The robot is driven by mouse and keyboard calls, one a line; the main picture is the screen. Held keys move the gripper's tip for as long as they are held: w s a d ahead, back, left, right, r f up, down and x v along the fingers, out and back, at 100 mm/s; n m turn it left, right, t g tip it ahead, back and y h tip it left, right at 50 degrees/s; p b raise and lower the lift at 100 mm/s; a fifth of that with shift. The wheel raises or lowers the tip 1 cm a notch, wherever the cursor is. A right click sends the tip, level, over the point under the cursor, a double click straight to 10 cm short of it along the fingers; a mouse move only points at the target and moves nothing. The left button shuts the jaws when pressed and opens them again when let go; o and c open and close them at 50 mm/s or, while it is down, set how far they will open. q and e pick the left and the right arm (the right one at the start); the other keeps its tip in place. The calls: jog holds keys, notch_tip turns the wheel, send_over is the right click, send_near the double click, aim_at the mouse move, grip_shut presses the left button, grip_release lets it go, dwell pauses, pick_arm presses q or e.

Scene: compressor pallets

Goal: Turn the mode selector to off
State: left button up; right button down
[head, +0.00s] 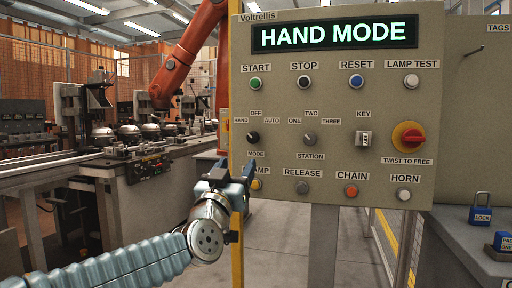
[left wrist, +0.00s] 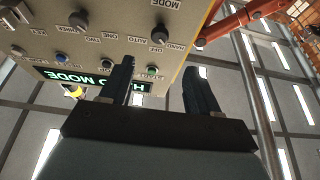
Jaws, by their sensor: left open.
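The mode selector (head: 253,137) is a small black knob at the left of the beige control panel, with HAND, OFF and AUTO labels around it. Its pointer is too small to read. The panel display (head: 334,34) reads HAND MODE in green.
The station selector (head: 310,139), key switch (head: 364,139) and red twist knob (head: 412,137) share the selector's row. Buttons sit above and below. A yellow post (head: 237,255) stands by the panel's left edge. Blue padlocks (head: 481,208) are at the right.

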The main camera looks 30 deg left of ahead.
aim_at(252, 140)
pick_arm(q)
jog(key=p+x, duration=0.1)
jog(key=x, duration=0.5)
jog(key=p+x, duration=0.2)
jog(key=x, duration=0.5)
jog(key=shift+w+f, duration=0.15)
jog(key=shift+w, duration=0.1)
jog(key=c, duration=1)
jog(key=shift+c, duration=0.2)
